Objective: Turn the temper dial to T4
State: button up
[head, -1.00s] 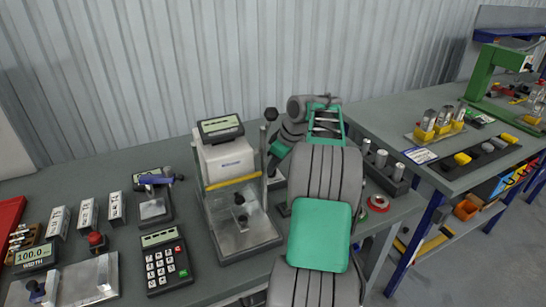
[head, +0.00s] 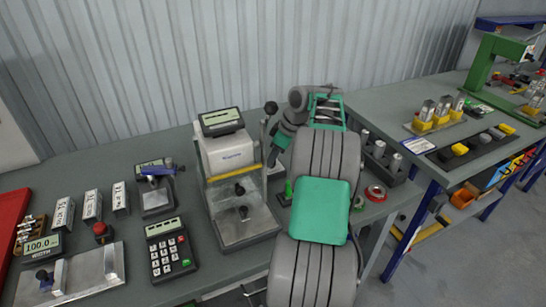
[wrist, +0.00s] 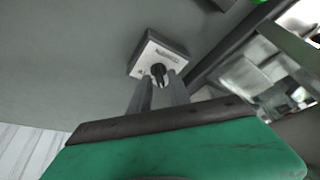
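The temper dial is a small black knob (wrist: 158,72) on a pale square plate with printed marks, set on a dark box (wrist: 172,55) in the wrist view. The marks are too small to read, so the dial's setting cannot be told. My gripper (wrist: 160,92) is open, its two grey fingers apart. In the wrist view the fingertips lie at the near edge of the plate, with the knob between their lines; contact cannot be told. In the head view my gripper is beside the tester-like machine, and the dial cannot be made out there.
A white machine (head: 222,155) with a display stands close left of my gripper. A black-knobbed lever (head: 270,108) rises beside it. A green upright piece (head: 288,188) stands near my arm. A keypad (head: 170,250) is at the front; dark blocks with metal pins (head: 382,160) are right.

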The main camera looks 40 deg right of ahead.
jog(key=shift+o, duration=0.7)
jog(key=p+v, duration=0.2)
jog(key=v, duration=0.5)
jog(key=shift+s+r, duration=0.15)
jog(key=shift+r, duration=0.2)
jog(key=shift+d, duration=0.1)
